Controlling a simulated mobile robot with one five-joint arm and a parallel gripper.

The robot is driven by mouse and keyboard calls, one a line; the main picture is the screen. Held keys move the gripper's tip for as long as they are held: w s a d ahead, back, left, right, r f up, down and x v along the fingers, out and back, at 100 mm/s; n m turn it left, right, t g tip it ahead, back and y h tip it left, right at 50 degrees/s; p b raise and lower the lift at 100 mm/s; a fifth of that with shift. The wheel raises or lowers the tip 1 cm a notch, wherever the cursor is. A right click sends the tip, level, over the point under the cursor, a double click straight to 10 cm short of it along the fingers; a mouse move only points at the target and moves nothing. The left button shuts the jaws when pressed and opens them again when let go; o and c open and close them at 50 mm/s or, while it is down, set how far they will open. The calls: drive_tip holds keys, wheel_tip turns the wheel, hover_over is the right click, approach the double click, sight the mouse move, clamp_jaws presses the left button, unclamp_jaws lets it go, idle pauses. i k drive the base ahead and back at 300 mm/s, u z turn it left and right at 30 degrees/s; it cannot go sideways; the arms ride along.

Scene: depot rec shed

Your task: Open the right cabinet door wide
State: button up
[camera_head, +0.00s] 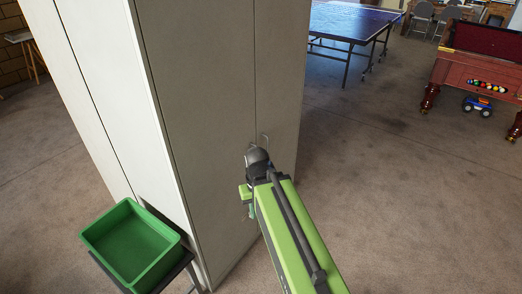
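The tall grey cabinet stands left of centre, with a vertical seam between its two front doors. The right cabinet door (283,75) is the narrower-looking panel right of the seam and looks closed. A small thin handle (266,138) shows on it close to the seam. My green arm reaches up from the bottom right. My gripper (255,157) is at the cabinet front, just below and left of the handle in the picture. Its dark wrist hides the fingers, so I cannot tell whether it is open or whether it touches the handle.
A green tray (172,262) sits on a dark stand at the cabinet's left side. Carpeted floor (370,190) to the right of the cabinet is clear. A blue table-tennis table (352,20) stands behind, and a red pool table (480,72) with a toy truck (478,105) beneath is far right.

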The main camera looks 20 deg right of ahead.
sight(281, 27)
drive_tip(key=u, duration=1.35)
drive_tip(key=k, duration=1.15)
drive_tip(key=z, duration=0.5)
drive_tip(key=i, duration=2)
drive_tip(key=z, duration=0.05)
